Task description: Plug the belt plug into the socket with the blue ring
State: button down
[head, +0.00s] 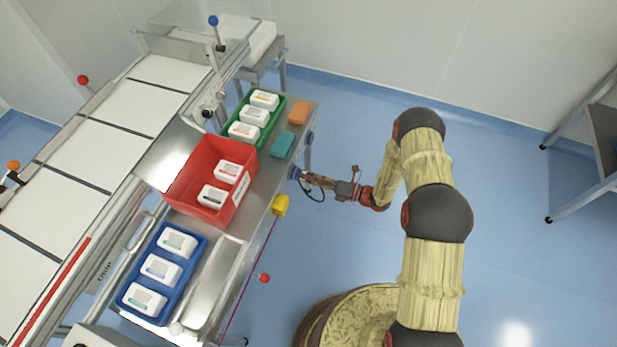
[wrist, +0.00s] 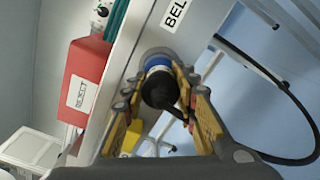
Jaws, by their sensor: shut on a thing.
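My gripper (head: 309,178) is at the right side panel of the metal bench, with its fingers pointing left. In the wrist view my gripper (wrist: 160,84) has its yellow fingers on both sides of the black belt plug (wrist: 161,93), shut on it. The plug's front points at the socket with the blue ring (wrist: 156,61), just under a label whose visible letters read "BEL". Plug and socket are in line and look touching; how deep the plug sits is hidden. The socket also shows in the head view (head: 295,172).
A black cable (wrist: 292,118) loops out to the right. A second round socket (head: 310,137) is farther up the panel. A yellow box (head: 280,204) sits just below the gripper. A red "REJECT" bin (head: 187,168) stands on the bench.

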jog(key=c, duration=1.3)
grip_release()
jog(key=v, duration=1.2)
jog(key=shift+r, duration=0.1)
